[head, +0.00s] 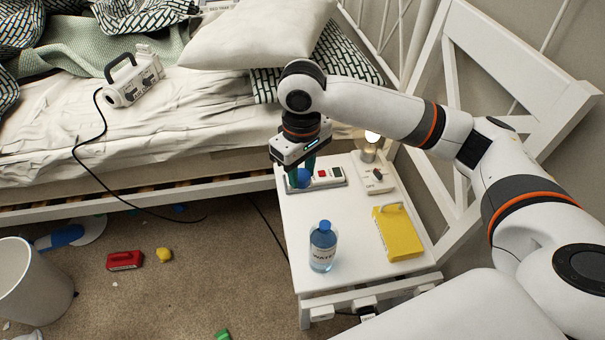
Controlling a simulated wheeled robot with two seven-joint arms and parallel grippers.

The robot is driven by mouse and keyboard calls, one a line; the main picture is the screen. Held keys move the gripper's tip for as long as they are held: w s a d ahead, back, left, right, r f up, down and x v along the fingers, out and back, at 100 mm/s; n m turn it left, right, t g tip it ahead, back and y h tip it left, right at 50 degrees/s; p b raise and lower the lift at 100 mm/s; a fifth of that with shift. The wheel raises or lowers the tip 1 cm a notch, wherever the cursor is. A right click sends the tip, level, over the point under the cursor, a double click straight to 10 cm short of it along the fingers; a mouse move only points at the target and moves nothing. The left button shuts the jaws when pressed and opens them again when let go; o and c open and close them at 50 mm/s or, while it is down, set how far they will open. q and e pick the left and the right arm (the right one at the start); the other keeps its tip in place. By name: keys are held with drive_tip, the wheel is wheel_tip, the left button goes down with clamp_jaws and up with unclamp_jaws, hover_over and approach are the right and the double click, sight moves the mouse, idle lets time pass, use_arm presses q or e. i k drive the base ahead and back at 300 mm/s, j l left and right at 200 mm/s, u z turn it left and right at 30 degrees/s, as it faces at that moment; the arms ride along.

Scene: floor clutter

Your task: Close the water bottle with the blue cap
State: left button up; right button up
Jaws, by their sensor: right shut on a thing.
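The water bottle (322,250) stands upright near the front of the white bedside table (350,275). It is clear with a label, and its top looks blue; I cannot tell whether that is the bottle's own neck or something on it. My right gripper (303,178) comes down over the table's back left part, behind the bottle and apart from it. It is shut on a blue round thing, which looks like the blue cap (304,179); the fingers partly hide it. My left gripper is not in view.
A yellow box (398,233), a white device (376,180) and a small lamp (369,148) are also on the table. A bed is at the back. A bin (35,285) and scattered items lie on the floor.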

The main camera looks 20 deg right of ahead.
sight(323, 247)
drive_tip(key=k+j+z, duration=0.15)
drive_tip(key=z, duration=0.2)
drive_tip(key=k+j+z, duration=0.2)
drive_tip(key=z, duration=0.15)
drive_tip(key=k+j+z, duration=0.1)
drive_tip(key=z, duration=0.3)
drive_tip(key=k, duration=0.1)
